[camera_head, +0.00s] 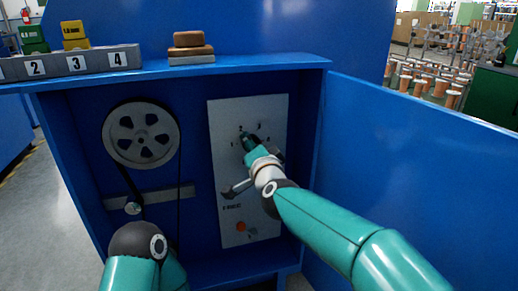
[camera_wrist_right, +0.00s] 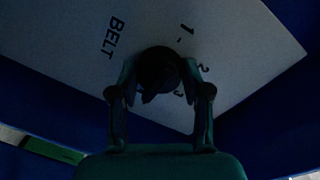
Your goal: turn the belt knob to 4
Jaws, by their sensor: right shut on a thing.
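The pale control panel (camera_head: 225,125) stands upright inside the blue cabinet, with small dial marks near its top. My right gripper (camera_head: 246,138) is up against those marks and covers most of the belt knob in the head view. In the right wrist view the round black belt knob (camera_wrist_right: 158,68) sits between the two fingers of my right gripper (camera_wrist_right: 159,95), which is shut on it. The word BELT and the marks 1, 2 and part of a 3 show around the knob. The knob's pointer is too dark to read. My left arm shows at the bottom, but its gripper is out of view.
A large spoked pulley (camera_head: 141,135) with a belt is on the left, above a small pulley (camera_head: 133,208). An orange-red button (camera_head: 240,227) is low on the panel. The open blue door (camera_head: 430,140) bounds the right side. A numbered rack (camera_head: 75,65) stands on the cabinet top.

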